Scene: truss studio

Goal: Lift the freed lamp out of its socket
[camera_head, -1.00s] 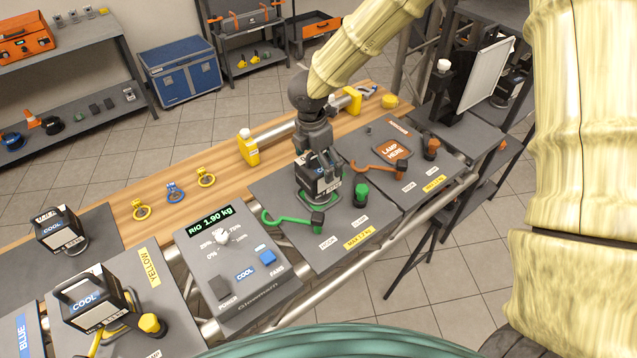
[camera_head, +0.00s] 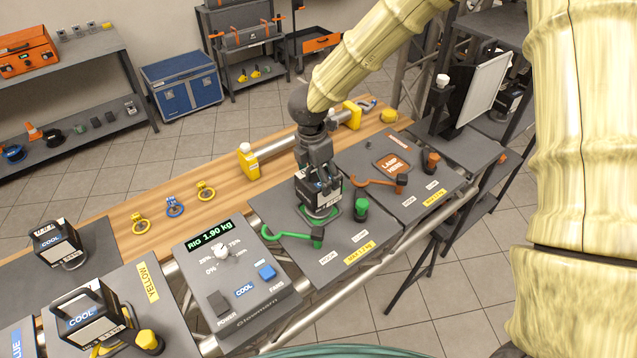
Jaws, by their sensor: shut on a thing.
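The lamp (camera_head: 307,190) is a dark box with a white label, at the green socket (camera_head: 333,213) on the grey panel in the middle. My gripper (camera_head: 322,180) comes down from above and is shut on the lamp's top. Its fingers hide part of the lamp. The lamp is upright at the green ring; I cannot tell whether its base is clear of it. The green lever (camera_head: 293,236) is swung out to the left of the socket. A green knob (camera_head: 361,208) stands to the right.
The control box (camera_head: 238,275) reads "RIG 1.90 kg". An orange lever (camera_head: 380,182) and a "LAMP HERE" plate (camera_head: 392,163) lie on the right panel. Another lamp (camera_head: 82,315) sits at the yellow station. A yellow bottle (camera_head: 249,163) stands behind.

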